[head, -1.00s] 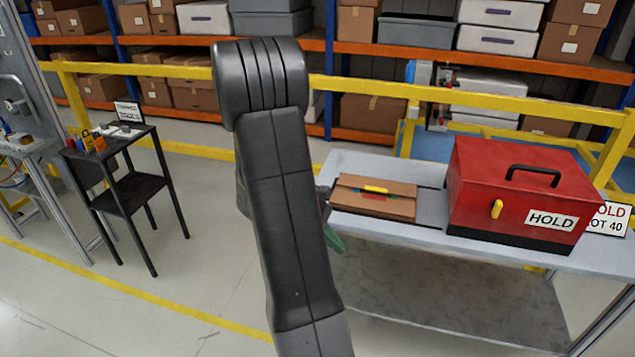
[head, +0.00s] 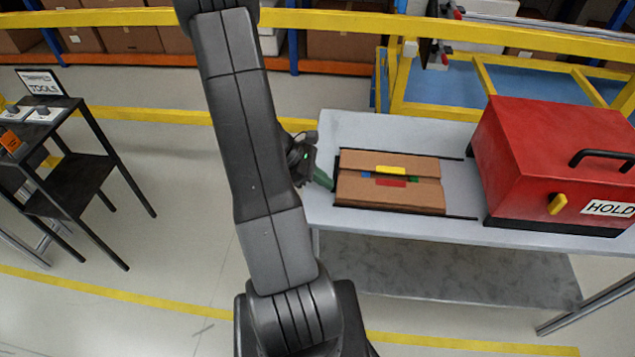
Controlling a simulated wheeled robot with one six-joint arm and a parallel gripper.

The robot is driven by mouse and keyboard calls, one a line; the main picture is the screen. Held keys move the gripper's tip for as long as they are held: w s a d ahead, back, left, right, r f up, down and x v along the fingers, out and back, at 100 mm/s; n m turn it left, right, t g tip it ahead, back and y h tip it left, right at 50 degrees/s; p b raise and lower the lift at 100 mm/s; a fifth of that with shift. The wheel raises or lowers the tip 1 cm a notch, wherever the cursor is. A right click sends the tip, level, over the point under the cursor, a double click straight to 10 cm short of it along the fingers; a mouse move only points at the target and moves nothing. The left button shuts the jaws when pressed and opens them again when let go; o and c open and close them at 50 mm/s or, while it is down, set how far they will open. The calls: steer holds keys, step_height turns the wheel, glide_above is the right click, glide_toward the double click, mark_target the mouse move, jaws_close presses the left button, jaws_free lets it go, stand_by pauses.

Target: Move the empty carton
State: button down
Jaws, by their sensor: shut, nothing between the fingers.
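A brown cardboard carton (head: 360,192) lies on the left part of the grey table (head: 350,130), between dark rails. Its top has a gap along the middle, with yellow, red, blue and green pieces showing there. I cannot tell whether it is empty. My gripper (head: 322,180) is at the table's left end, just left of the carton, with a green fingertip pointing towards it. The gripper is shut with nothing in it and is partly hidden behind my arm. I cannot tell whether it touches the carton.
A large red box (head: 540,150) with a black handle, a yellow latch and a HOLD label stands on the right of the table. A black tool stand (head: 75,180) is at the left. A yellow rail (head: 350,22) runs behind the table. Open floor lies between stand and table.

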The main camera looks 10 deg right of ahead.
steer(key=shift+d, duration=0.15)
steer(key=b, duration=1)
glide_toward(442, 196)
steer(key=s+d+f, duration=0.1)
steer(key=d, duration=0.2)
steer(key=s+d+f, duration=0.1)
steer(key=d+f, duration=0.1)
steer(key=d, duration=0.2)
steer(key=s+d+f, duration=0.1)
steer(key=d+f, duration=0.1)
steer(key=d, duration=0.2)
steer(key=shift+d, duration=0.2)
steer(key=shift+a, duration=0.2)
steer(key=a, duration=0.1)
steer(key=w+a, duration=0.1)
steer(key=a, duration=0.2)
steer(key=shift+w+a+r, duration=0.1)
steer(key=shift+w+r, duration=0.05)
steer(key=shift+r, duration=0.25)
steer(key=p+v, duration=0.1)
steer(key=v, duration=0.8)
steer(key=shift+p, duration=0.35)
